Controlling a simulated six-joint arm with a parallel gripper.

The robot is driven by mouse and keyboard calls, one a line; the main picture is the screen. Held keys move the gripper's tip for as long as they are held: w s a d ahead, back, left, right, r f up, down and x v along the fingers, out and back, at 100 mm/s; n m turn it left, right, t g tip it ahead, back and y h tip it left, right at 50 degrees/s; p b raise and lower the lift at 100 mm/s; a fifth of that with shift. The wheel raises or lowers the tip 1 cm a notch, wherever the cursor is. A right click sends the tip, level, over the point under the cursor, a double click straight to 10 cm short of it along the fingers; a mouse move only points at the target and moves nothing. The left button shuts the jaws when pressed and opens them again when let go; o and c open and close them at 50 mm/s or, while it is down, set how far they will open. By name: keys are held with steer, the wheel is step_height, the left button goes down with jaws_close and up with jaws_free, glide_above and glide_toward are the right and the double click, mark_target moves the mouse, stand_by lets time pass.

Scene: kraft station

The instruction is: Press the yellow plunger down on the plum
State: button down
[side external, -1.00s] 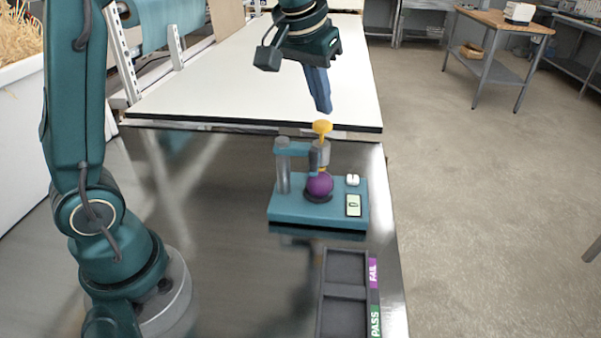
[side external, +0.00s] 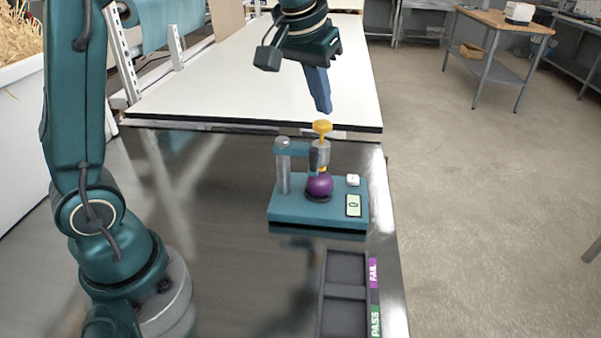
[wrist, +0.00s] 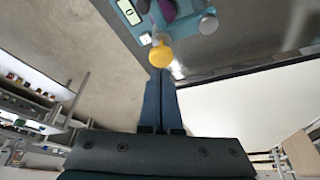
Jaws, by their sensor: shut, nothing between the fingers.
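The yellow plunger (side external: 322,127) stands upright at the top of a teal test stand (side external: 290,208). The plum (side external: 319,185), a purple ball, sits on the stand's base directly below the plunger's grey body. My gripper (side external: 324,108) is shut and empty, its fingertips a little above the yellow cap and apart from it in the side view. In the wrist view the shut fingers (wrist: 160,76) point toward the yellow cap (wrist: 161,56), and the plum (wrist: 167,9) shows at the top edge.
A small display (side external: 353,205) and a white button (side external: 352,180) are on the stand's right side. A dark tray (side external: 345,292) with two compartments marked FAIL and PASS lies in front. A white board (side external: 250,80) lies behind. The metal table is clear left of the stand.

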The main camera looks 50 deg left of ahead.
steer(key=shift+f, duration=1.15)
stand_by(0.6)
steer(key=shift+r, duration=4.05)
